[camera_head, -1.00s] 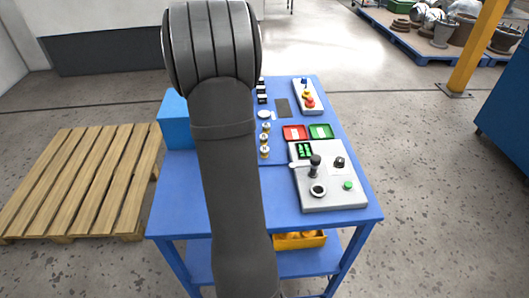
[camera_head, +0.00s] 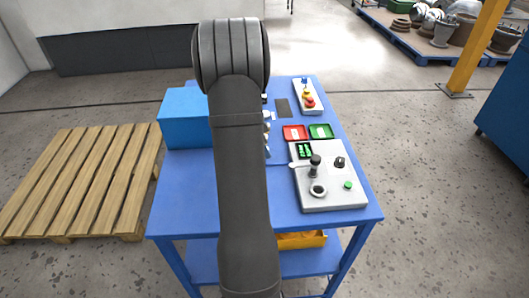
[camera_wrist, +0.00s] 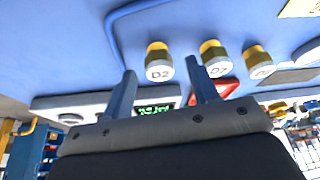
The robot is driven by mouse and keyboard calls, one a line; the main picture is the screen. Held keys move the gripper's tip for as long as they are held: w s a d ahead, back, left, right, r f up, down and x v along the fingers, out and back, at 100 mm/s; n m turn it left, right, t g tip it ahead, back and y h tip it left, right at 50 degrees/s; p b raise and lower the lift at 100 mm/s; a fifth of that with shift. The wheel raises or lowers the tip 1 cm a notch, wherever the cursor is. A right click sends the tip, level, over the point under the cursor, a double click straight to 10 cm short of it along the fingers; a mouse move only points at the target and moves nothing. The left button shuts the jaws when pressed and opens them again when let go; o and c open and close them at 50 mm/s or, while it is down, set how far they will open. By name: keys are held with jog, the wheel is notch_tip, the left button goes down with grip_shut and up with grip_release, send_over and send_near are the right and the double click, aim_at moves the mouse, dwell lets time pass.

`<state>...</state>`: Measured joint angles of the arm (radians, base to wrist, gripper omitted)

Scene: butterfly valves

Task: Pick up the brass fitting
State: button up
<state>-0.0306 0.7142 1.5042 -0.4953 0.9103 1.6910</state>
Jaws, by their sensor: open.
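Three brass fittings with white labelled caps show in the wrist view: one marked D2 (camera_wrist: 158,62), one marked D7 (camera_wrist: 215,58), and one to the right (camera_wrist: 258,62) whose label I cannot read. My gripper (camera_wrist: 161,70) is open and empty. Its two fingers point toward the fittings, with D2 showing between the fingertips and D7 just right of the right finger. I cannot tell the distance. In the head view the fittings (camera_head: 267,127) are mostly hidden behind my arm, and the gripper is hidden there too.
The blue table (camera_head: 185,200) carries a blue box (camera_head: 183,118) at left. Red (camera_head: 294,132) and green (camera_head: 320,131) trays and a control panel (camera_head: 330,195) are at right. A button box (camera_head: 307,97) stands at the back. The front left is clear.

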jog(key=c, duration=1.1)
jog(key=shift+r, duration=0.1)
